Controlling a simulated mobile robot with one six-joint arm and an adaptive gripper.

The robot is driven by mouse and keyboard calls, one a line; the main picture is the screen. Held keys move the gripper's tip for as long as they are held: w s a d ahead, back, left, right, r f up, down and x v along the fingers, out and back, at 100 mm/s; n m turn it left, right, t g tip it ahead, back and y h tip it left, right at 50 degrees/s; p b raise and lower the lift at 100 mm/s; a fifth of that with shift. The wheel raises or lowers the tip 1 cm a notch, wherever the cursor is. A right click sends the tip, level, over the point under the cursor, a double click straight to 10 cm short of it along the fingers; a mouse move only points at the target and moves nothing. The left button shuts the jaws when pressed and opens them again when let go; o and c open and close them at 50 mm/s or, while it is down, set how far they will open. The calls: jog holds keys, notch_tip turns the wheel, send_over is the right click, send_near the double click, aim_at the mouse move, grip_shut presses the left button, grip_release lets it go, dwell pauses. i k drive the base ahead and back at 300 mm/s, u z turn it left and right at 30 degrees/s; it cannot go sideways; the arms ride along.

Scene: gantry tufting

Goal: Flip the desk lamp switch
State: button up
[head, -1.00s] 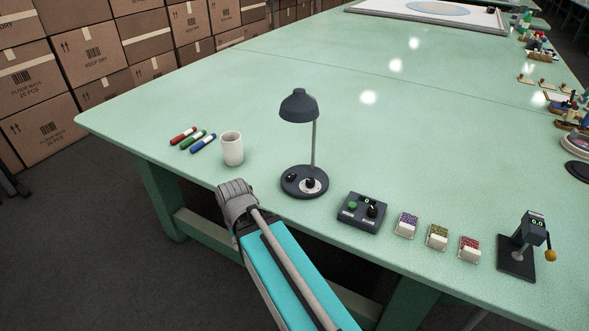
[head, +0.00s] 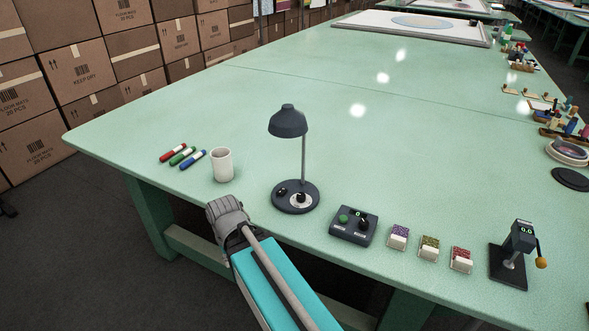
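The dark grey desk lamp (head: 288,123) stands upright near the front edge of the green table in the head view. Its round base (head: 296,207) carries a black knob (head: 281,192) at left and a light round dial with a dark switch (head: 299,199) at right. Which way the switch is set is too small to tell. My arm reaches up from the bottom, and its grey end, my gripper (head: 222,207), is at the table's front edge, left of the lamp base and apart from it. Its fingers are not clearly visible.
The table (head: 330,100) behind the lamp is clear.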

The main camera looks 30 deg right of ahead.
aim_at(282, 190)
jog(key=u, duration=0.45)
jog(key=k, duration=1.25)
jog(key=z, duration=0.65)
